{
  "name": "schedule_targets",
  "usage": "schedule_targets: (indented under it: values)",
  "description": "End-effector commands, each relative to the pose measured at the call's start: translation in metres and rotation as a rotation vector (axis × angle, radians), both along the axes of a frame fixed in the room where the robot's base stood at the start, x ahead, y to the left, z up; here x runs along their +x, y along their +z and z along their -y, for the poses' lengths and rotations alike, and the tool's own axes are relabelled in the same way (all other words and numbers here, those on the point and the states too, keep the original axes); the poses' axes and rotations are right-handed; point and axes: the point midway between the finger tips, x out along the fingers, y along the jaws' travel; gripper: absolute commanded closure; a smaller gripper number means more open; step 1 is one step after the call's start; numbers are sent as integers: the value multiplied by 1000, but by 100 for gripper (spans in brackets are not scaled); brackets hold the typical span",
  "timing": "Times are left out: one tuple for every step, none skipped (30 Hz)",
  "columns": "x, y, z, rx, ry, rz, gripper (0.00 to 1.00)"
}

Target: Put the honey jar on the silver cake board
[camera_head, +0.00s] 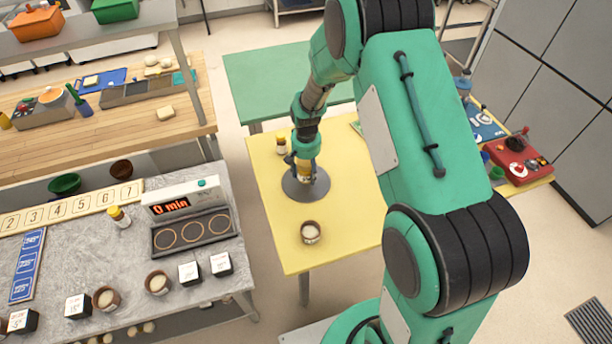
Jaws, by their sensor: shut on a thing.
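The silver cake board (318,188) is a round grey disc on the yellow table (268,208). My gripper (304,166) points down over the middle of the board. It is shut on the honey jar (304,178), a small amber thing mostly hidden by the fingers. The jar looks upright and low over the board; I cannot tell whether it touches it.
A small jar (281,146) stands behind the board, to its left. A brown cup (311,232) with pale contents stands at the front of the table. A yellow-capped bottle (119,216) stands on the grey counter (190,262) at left. The table's left front is clear.

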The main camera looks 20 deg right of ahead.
Motion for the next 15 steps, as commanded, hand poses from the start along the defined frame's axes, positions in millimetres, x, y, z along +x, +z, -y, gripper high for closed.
schedule_targets:
  values:
    - [0,-7,0,1,0,-2,89]
    - [0,-10,0,1,0,-2,89]
    - [0,-14,0,0,0,-1,89]
    - [0,-17,0,0,0,0,89]
    - [0,-18,0,0,0,0,89]
    - [1,-20,0,0,0,1,89]
    - [1,-20,0,0,0,1,89]
    - [1,-21,0,0,0,1,89]
    - [1,-21,0,-1,0,2,89]
    - [1,-21,0,-1,0,2,89]
    - [1,-20,0,-1,0,2,89]
    - [1,-20,0,0,0,1,89]
    - [1,-20,0,0,0,1,89]
    - [1,-20,0,0,0,1,89]
    - [1,-21,0,0,0,1,89]
